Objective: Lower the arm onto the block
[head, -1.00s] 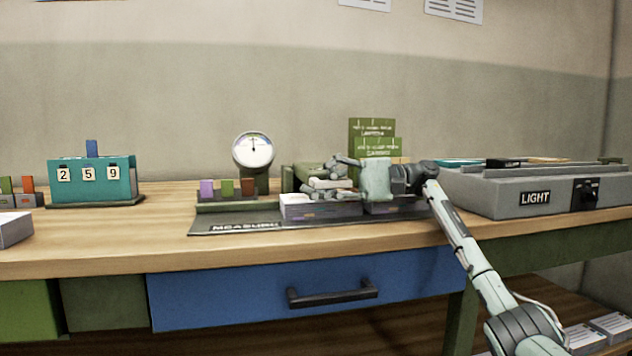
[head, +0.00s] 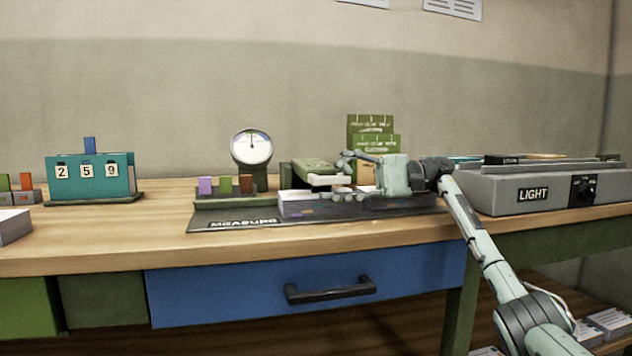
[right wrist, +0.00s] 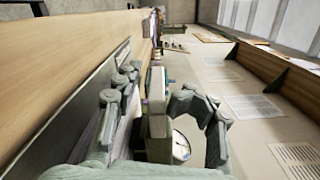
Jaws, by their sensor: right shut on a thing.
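The measuring stand's green arm (head: 314,167) reaches out beside the dial gauge (head: 252,147) and has a pale end piece (head: 328,180). The block (head: 312,208), a pale layered stack, lies on the dark MEASURE base (head: 222,221) below the arm. My right gripper (head: 346,174) comes in from the right at the arm's outer end, just above the block. In the right wrist view its fingers (right wrist: 155,105) stand either side of a green bar, which I take to be the arm. Contact between arm and block is hard to make out. My left gripper is not in view.
Small coloured blocks (head: 225,185) stand left of the stack. A teal number box (head: 92,176) is at the left and a grey LIGHT box (head: 540,190) at the right. Green cards (head: 370,125) stand behind my gripper. The bench between the number box and base is clear.

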